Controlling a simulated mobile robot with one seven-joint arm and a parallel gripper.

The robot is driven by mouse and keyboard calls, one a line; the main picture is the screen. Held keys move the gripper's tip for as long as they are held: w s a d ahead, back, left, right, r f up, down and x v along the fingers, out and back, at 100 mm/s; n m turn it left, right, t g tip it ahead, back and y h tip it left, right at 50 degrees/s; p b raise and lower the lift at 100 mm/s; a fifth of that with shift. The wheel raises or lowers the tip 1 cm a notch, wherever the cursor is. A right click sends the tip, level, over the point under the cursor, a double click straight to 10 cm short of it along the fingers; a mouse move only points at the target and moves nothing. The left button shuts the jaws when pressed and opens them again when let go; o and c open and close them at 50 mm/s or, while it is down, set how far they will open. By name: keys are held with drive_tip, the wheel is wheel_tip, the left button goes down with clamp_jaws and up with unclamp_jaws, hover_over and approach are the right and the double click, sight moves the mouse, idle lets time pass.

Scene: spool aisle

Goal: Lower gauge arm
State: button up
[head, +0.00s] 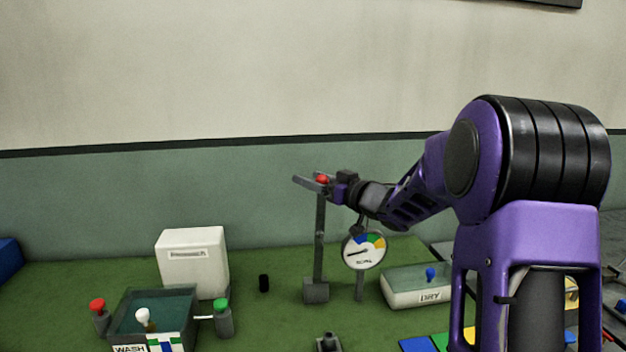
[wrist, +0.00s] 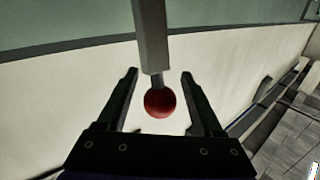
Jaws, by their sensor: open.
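The gauge arm (head: 319,215) is a slim grey bar that stands upright on a post with a grey base block (head: 316,291). A red ball (head: 322,179) sits at its top end. My gripper (head: 308,178) reaches in from the right at the height of the ball. It is open, with a finger on each side of the ball. In the wrist view the red ball (wrist: 160,103) lies between the two fingers with a gap on both sides. The grey bar (wrist: 151,38) comes down from the top edge to it. A round dial (head: 363,250) with coloured sectors stands right of the post.
A WASH basin (head: 170,310) with red (head: 97,304) and green (head: 221,304) knobs is at the front left, before a white box (head: 193,262). A DRY tray (head: 405,294) is on the right. Green tabletop between is mostly clear.

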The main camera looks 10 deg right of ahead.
clamp_jaws()
idle(0.3)
idle(1.1)
